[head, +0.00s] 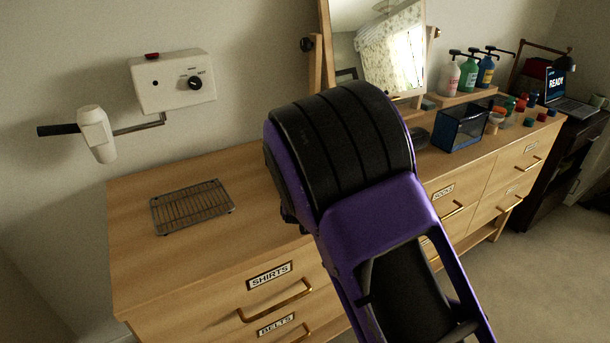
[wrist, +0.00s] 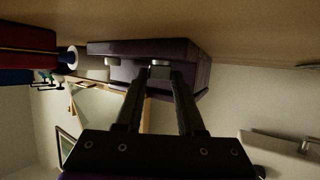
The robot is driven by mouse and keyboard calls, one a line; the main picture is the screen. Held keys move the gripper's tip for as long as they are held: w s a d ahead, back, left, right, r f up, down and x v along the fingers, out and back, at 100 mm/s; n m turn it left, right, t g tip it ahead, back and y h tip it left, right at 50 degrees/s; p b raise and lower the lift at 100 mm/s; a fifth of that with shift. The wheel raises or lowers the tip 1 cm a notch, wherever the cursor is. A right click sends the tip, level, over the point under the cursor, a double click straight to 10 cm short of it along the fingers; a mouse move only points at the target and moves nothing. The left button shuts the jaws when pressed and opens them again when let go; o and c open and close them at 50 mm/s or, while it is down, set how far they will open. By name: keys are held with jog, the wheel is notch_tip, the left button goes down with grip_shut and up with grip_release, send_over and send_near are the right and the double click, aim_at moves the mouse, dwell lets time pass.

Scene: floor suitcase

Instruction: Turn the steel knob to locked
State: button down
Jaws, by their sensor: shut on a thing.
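In the wrist view, a small pale metallic knob (wrist: 160,71), which looks like the steel knob, is on the front of a dark purple case (wrist: 198,68). My gripper (wrist: 160,77) has its two black fingertips on either side of this knob and is shut on it. A second pale knob (wrist: 111,66) is on the same case, to the left of my fingers. The knob's markings and its turned position are not readable. In the head view my purple and black arm hides the gripper, the knob and the case.
A white wall box (head: 171,80) with a black dial hangs at left. Carpet (head: 545,260) at right is clear. A red cylinder (wrist: 28,36) is left in the wrist view.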

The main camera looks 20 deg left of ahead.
jog(key=shift+s+a+r+m+h+p, duration=0.15)
jog(key=shift+m+h+p, duration=0.35)
jog(key=shift+p, duration=0.6)
jog(key=shift+a+r+m+h+p, duration=0.15)
jog(key=shift+m+h+p, duration=0.35)
jog(key=shift+p, duration=0.6)
jog(key=shift+f+h+p, duration=0.15)
jog(key=shift+h+p, duration=0.15)
jog(key=shift+p, duration=0.05)
jog(key=shift+f+m+h+p, duration=0.2)
jog(key=shift+m+h+p, duration=0.15)
jog(key=shift+p, duration=0.2)
jog(key=c, duration=0.5)
grip_release()
jog(key=shift+t+b, duration=0.3)
jog(key=shift+b, duration=0.05)
